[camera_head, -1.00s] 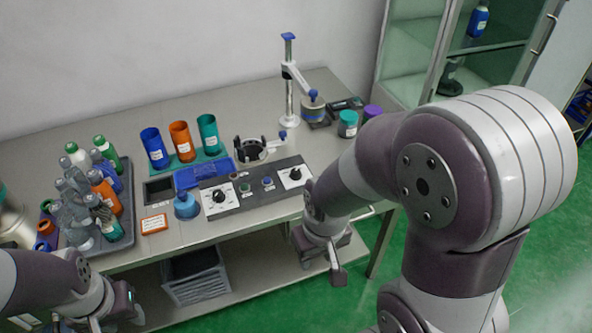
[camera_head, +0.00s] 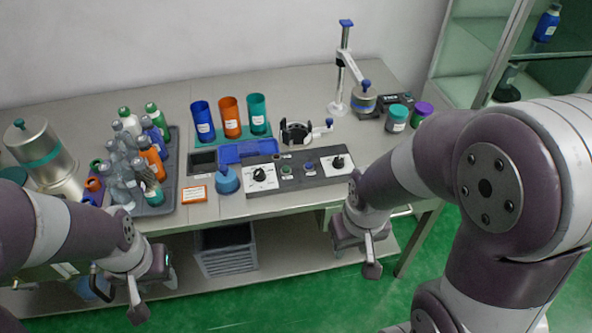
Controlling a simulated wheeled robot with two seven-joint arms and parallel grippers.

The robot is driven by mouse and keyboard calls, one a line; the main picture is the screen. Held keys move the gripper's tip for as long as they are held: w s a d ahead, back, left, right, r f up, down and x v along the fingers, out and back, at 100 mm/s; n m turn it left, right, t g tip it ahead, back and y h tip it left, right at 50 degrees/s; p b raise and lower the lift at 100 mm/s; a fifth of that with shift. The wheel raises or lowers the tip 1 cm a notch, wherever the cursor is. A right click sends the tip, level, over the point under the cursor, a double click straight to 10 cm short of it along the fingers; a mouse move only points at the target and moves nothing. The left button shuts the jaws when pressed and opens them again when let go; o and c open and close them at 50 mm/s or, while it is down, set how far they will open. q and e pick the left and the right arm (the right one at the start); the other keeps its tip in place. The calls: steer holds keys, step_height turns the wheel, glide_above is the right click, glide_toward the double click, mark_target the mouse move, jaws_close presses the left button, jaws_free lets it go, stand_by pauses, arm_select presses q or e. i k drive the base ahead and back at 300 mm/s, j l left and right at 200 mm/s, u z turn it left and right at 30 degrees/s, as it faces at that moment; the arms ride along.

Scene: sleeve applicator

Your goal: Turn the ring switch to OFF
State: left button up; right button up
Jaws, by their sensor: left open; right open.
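A dark control panel (camera_head: 300,171) lies along the front of the table. It has a black knob on a white plate (camera_head: 260,175) at its left and a second black knob on a white plate (camera_head: 338,162) at its right. The labels are too small to read, so I cannot tell which is the ring switch or where OFF is. A dark ring-shaped fixture (camera_head: 297,132) stands behind the panel. My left gripper (camera_head: 140,308) is open and empty, low in front of the table's left part. My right gripper (camera_head: 372,265) is open and empty, below and right of the panel.
A blue conical piece (camera_head: 227,181) and an orange-edged card (camera_head: 194,194) lie left of the panel. Coloured cups (camera_head: 231,117) stand behind. A tray (camera_head: 172,203) of bottles is at left. A post stand (camera_head: 343,70) and jars (camera_head: 397,118) are at right.

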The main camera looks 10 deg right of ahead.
mark_target(338, 163)
steer(key=i+l, duration=0.2)
steer(key=l, duration=0.15)
steer(key=i+l, duration=0.2)
steer(key=l, duration=0.15)
steer(key=i+l, duration=0.45)
steer(key=l, duration=0.25)
